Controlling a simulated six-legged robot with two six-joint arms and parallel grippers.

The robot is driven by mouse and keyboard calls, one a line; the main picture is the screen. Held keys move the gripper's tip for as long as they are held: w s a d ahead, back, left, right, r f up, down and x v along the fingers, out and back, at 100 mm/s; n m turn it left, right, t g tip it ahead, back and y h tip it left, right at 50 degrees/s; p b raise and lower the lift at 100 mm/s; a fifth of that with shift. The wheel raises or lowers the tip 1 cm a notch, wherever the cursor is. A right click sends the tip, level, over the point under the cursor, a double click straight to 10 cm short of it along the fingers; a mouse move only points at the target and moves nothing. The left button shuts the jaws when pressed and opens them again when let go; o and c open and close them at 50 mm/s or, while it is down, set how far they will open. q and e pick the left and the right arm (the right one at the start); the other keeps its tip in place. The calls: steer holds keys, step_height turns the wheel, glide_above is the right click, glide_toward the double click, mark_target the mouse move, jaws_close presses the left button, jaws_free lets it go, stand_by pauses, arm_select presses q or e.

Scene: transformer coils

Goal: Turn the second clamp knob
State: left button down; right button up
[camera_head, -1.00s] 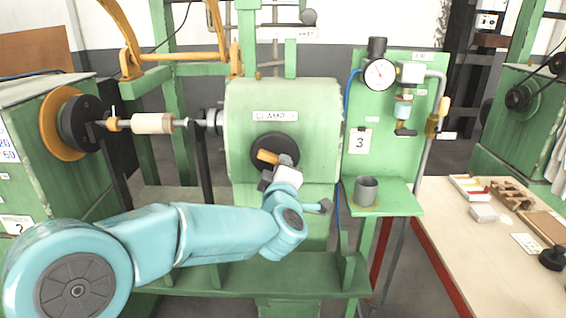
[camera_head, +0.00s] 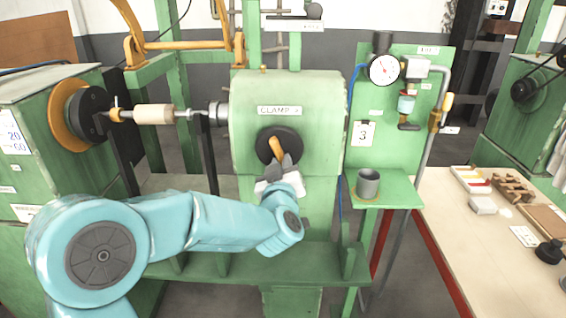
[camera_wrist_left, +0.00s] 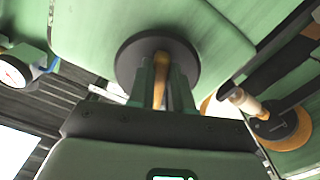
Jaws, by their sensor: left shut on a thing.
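The clamp knob is a black round disc (camera_head: 265,141) with an orange handle bar (camera_head: 276,147), on the front of the green housing (camera_head: 320,120) under a label reading CLAMP with a number I cannot read surely. My left gripper (camera_head: 280,163) reaches it from below and is shut on the orange handle, which tilts slightly from upright. In the left wrist view the handle (camera_wrist_left: 159,82) stands between the two fingers in front of the black disc (camera_wrist_left: 130,62). The fingers hide part of the disc. My right gripper is not in view.
A wooden cylinder (camera_head: 154,117) sits on the spindle left of the housing. At right are a pressure gauge (camera_head: 383,69), a grey cup (camera_head: 367,184) on a green shelf (camera_head: 398,196), and a table (camera_head: 450,220) with small parts.

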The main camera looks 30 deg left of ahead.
arm_select(q)
steer(key=shift+m, duration=0.3)
steer(key=c, duration=1)
jaws_free()
steer(key=shift+c, duration=0.2)
steer(key=v, duration=1.6)
steer(key=shift+b, duration=0.3)
steer(key=shift+s+d+f, duration=0.1)
steer(key=shift+d+f, duration=0.05)
